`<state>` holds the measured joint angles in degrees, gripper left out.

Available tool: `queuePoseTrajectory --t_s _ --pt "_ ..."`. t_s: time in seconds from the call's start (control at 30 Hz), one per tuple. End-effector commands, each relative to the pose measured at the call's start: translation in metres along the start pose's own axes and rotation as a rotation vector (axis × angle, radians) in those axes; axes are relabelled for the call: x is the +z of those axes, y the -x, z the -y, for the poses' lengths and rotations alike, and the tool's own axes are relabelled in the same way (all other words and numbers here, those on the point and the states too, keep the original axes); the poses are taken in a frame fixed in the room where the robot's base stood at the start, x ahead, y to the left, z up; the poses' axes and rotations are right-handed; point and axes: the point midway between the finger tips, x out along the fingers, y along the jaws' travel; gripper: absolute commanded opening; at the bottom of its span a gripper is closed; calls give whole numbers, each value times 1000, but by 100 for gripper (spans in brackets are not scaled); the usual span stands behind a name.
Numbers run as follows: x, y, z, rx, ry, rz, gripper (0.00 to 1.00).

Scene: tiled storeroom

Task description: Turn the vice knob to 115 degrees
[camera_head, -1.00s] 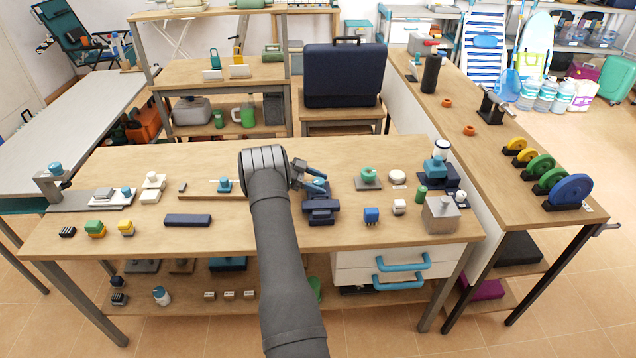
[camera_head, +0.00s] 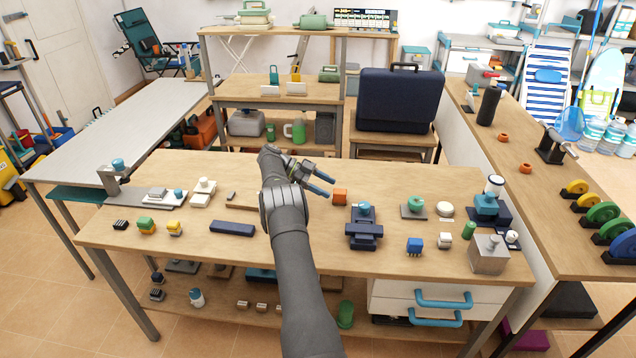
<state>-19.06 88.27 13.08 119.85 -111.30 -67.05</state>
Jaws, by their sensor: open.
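A dark navy vice-like fixture (camera_head: 364,236) stands on the wooden workbench, right of the bench's middle. A round blue knob (camera_head: 365,208) sits on top of it; its turn angle cannot be read at this size. My gripper (camera_head: 323,183) is above the bench, to the left of and a little behind the knob. Its two blue fingers are apart, point right, and hold nothing. The fingers are clear of the knob in the picture.
An orange block (camera_head: 340,196) stands between my fingertips and the fixture. A navy bar (camera_head: 232,228) lies left of my arm. A dark blue case (camera_head: 398,100) stands behind the bench.

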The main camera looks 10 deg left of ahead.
Motion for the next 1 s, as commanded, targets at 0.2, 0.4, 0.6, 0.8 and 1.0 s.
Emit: queuePoseTrajectory --t_s 0.2,0.4,0.6,0.8,1.0 --pt "1 17 2 -6 -1 0 59" --pt "0 25 1 -8 0 2 59" --pt "0 26 1 -7 0 2 59" --pt "0 26 2 -9 1 2 59" --pt "-15 27 10 -58 35 32 59"
